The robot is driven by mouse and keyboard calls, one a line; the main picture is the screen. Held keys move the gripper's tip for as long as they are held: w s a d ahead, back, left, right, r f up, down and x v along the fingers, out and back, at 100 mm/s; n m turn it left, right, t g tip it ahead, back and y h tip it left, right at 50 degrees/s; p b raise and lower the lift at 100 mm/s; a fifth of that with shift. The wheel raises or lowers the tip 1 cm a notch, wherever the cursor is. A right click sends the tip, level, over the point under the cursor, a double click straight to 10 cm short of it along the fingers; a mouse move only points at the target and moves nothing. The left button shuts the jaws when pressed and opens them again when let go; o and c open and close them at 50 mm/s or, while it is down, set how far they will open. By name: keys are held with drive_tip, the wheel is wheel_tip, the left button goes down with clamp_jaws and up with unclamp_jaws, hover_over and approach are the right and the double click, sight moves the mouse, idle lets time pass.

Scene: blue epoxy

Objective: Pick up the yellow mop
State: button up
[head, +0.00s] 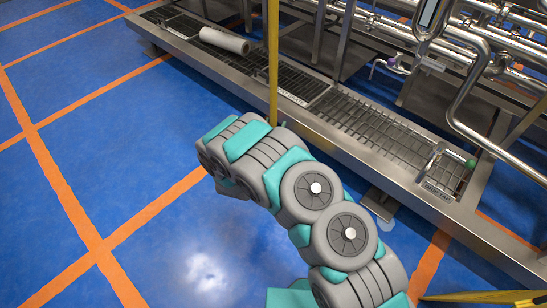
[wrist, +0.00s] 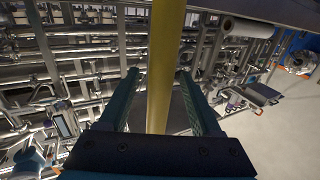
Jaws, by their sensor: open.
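The yellow mop shows as a thin upright yellow pole (head: 273,60) in the head view, rising in front of the metal grating. Its lower part is hidden behind my arm, and I cannot see a mop head. In the wrist view the yellow pole (wrist: 164,60) runs between the two fingers of my gripper (wrist: 159,74). The fingers are open, with one on each side of the pole. A gap shows at the left finger, and the right finger is also apart from the pole. In the head view my gripper is not clearly visible.
A low steel platform with grating (head: 365,125) runs diagonally behind the pole. A white roll (head: 225,41) lies on it. Steel pipes (head: 480,60) stand at the upper right. A yellow object (head: 500,297) shows at the lower right edge. The blue floor (head: 90,130) at left is clear.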

drive_tip(key=shift+x, duration=1.1)
drive_tip(key=shift+c, duration=0.2)
clamp_jaws()
